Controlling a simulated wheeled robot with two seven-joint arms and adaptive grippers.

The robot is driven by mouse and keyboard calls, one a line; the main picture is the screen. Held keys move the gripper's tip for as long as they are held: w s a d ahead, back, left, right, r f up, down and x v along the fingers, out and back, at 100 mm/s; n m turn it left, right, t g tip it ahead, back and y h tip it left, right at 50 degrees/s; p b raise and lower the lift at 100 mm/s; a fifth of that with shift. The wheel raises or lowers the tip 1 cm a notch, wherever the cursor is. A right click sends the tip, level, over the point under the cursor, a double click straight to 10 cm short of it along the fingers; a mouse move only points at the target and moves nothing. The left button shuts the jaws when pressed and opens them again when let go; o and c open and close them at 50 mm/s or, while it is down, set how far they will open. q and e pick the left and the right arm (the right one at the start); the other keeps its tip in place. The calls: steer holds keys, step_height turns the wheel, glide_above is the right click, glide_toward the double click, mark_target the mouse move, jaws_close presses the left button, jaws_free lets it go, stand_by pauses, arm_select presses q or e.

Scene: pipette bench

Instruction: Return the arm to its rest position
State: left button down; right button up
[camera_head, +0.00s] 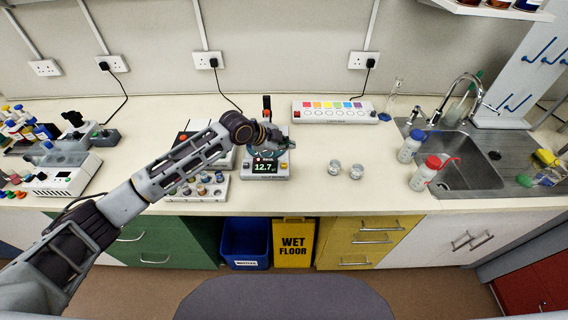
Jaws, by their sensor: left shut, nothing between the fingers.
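My left arm comes in from the lower left and reaches up over the bench to the middle. My left gripper (291,145) is at its end, shut and empty, just above a small device with a lit display (265,168) reading 12.7. The gripper and wrist hide the upper part of this device. My right gripper is not in this view.
A rack of small vials (206,188) stands under my left forearm. Two small glass jars (335,167) stand right of the device. A colour-marked strip box (335,111) is behind. Wash bottles (425,174) stand by the sink (470,165). The bench front between jars and bottles is clear.

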arm_select(q)
steer(key=shift+f, duration=0.1)
stand_by(0.6)
steer(key=s+f+n, duration=0.4)
steer(key=s+n, duration=0.1)
steer(key=s, duration=0.8)
steer(key=s+a+f+n+g+y, duration=0.1)
steer(key=s+a+f+n+y, duration=0.4)
steer(key=s+a, duration=0.55)
steer(key=s+a+f+n+g+y, duration=0.1)
steer(key=s+a+n+y, duration=0.1)
steer(key=s+a+n, duration=0.85)
step_height(320, 180, down, 34)
steer(key=a+m+g+b, duration=0.1)
steer(key=a+m+b, duration=0.1)
steer(key=m, duration=0.1)
steer(key=s+a+f, duration=0.2)
steer(key=s+f, duration=0.9)
steer(key=s+a+f+g, duration=0.1)
steer(key=s+a+f, duration=0.1)
steer(key=s+f, duration=0.9)
steer(key=shift+s+b, duration=0.35)
steer(key=shift+b, duration=0.1)
